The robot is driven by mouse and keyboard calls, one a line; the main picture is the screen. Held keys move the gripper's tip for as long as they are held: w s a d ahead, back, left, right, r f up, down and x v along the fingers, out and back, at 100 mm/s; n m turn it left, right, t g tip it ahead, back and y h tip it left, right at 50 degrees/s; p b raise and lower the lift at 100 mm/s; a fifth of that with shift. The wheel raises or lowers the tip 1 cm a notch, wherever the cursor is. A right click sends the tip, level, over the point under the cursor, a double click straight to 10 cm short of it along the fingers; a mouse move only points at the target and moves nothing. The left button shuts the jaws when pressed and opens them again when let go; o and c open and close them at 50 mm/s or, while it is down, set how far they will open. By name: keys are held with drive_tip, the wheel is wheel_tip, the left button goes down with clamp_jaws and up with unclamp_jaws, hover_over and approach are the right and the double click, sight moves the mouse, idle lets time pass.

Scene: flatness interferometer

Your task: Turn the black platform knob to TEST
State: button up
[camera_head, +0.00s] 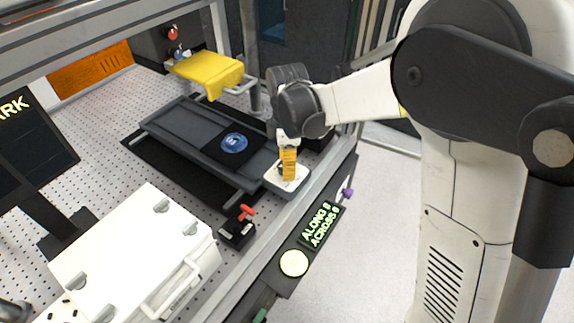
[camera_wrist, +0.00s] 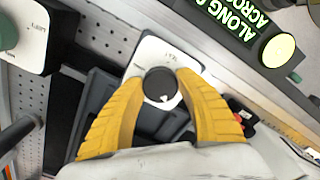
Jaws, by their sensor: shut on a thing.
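The black platform knob (camera_wrist: 160,84) sits on a white plate (camera_wrist: 148,52) in the wrist view. A small white mark shows on the knob's edge nearest my palm. Small lettering is on the plate on the side away from my palm, too small to read surely. My gripper (camera_wrist: 160,88) has its yellow fingers on either side of the knob and is shut on it. In the head view my gripper (camera_head: 288,174) points down at the white plate (camera_head: 273,178) at the near end of the dark platform (camera_head: 185,130). The knob is mostly hidden there by the fingers.
A red-handled switch (camera_head: 240,226) stands near the plate. A lit display (camera_head: 321,222) and a round pale button (camera_head: 294,263) are on the front rail. A white box (camera_head: 125,255) stands at left, and a yellow part (camera_head: 208,70) is behind the platform.

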drive_tip(key=m, duration=0.5)
drive_tip(key=shift+m, duration=0.3)
drive_tip(key=m, duration=0.5)
drive_tip(key=shift+s, duration=0.1)
drive_tip(key=m, duration=0.6)
drive_tip(key=shift+m, duration=0.4)
drive_tip(key=m, duration=0.5)
drive_tip(key=shift+a, duration=0.1)
drive_tip(key=m, duration=0.5)
drive_tip(key=shift+m, duration=0.4)
drive_tip(key=m, duration=1.6)
drive_tip(key=shift+m, duration=0.4)
